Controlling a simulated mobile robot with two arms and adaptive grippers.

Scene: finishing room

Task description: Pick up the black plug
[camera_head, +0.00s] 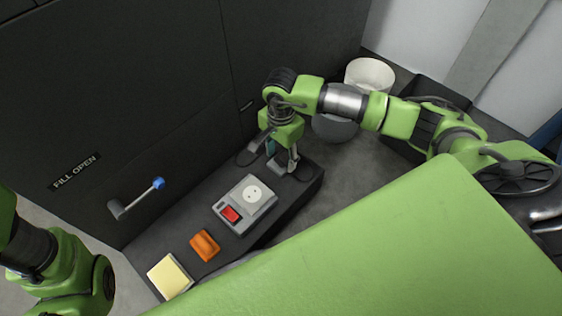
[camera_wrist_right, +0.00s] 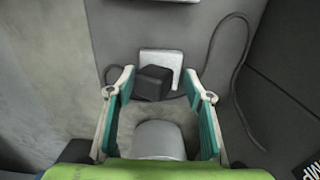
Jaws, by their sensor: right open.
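The black plug (camera_wrist_right: 152,83) shows in the right wrist view as a dark block in front of a white square plate (camera_wrist_right: 167,58). A dark cable (camera_wrist_right: 233,70) loops away on its right. My right gripper (camera_wrist_right: 160,88) is open, its teal-padded fingers to the left and right of the plug; I cannot tell whether they touch it. In the head view the right gripper (camera_head: 280,160) points down over the far end of the dark bench, and the plug is hidden behind it. My left arm enters at the lower left, with its gripper out of view.
On the bench (camera_head: 165,238) stand a grey box (camera_head: 262,211) with a round socket and red switch, an orange block (camera_head: 205,246) and a pale yellow block (camera_head: 169,277). A blue-knobbed lever (camera_head: 140,195) sticks out from the dark cabinet. A white bucket (camera_head: 370,74) stands beyond.

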